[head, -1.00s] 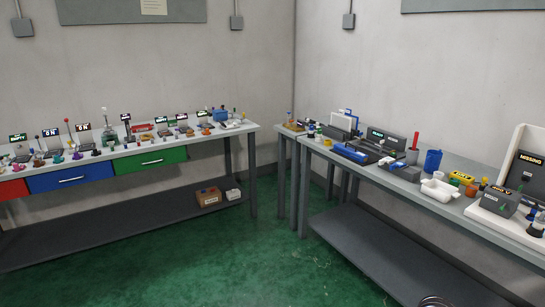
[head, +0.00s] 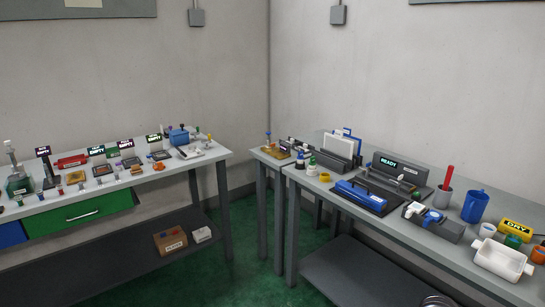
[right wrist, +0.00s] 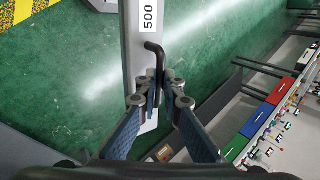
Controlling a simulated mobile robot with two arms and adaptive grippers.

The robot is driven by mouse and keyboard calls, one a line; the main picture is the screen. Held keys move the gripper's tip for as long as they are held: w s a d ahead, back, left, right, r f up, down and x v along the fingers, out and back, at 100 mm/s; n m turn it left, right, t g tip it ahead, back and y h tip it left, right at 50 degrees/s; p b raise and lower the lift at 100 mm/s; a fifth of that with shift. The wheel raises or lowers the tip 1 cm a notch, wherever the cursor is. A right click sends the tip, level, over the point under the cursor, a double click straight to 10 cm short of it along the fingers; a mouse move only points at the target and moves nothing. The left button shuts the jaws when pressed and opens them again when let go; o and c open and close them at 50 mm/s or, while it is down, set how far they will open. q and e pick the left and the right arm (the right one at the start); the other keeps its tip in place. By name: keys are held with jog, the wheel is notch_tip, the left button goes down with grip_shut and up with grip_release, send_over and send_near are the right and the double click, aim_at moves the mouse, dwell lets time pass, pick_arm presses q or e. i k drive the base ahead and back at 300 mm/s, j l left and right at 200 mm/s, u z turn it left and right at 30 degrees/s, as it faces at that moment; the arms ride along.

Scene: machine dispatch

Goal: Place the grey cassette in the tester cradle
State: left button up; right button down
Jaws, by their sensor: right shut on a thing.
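In the right wrist view my right gripper (right wrist: 158,100) is shut on a thin black bent rod (right wrist: 156,62), which stands up between the fingertips. A long grey bar with a white label reading 500 (right wrist: 149,15) runs behind the rod; I cannot tell whether the two are joined. In the head view a dark grey unit with a lit READY sign (head: 388,162) stands on the right bench. I cannot tell for certain which thing is the grey cassette or the tester cradle. My left gripper is not in view.
The right bench also holds a blue-topped device (head: 360,196), a grey block (head: 432,224), a blue mug (head: 475,206) and a white tray (head: 502,259). The left bench (head: 205,158) carries several small items. Green floor (head: 245,245) is free between the benches.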

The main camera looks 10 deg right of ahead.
aim_at(388, 182)
jog(key=i+z, duration=0.2)
jog(key=i, duration=0.25)
jog(key=i+j+z, duration=0.2)
jog(key=i, duration=0.2)
jog(key=i+j+z, duration=0.2)
jog(key=i, duration=0.25)
jog(key=i+j+z, duration=0.15)
jog(key=i, duration=0.25)
jog(key=i+j+z, duration=0.2)
jog(key=z, duration=0.25)
jog(key=i+j+z, duration=0.3)
jog(key=z, duration=0.15)
jog(key=i+j+z, duration=0.15)
jog(key=j+z, duration=0.3)
jog(key=i+j+z, duration=0.1)
jog(key=j+z, duration=0.7)
jog(key=j, duration=0.3)
jog(key=j+z, duration=0.35)
jog(key=j, duration=0.3)
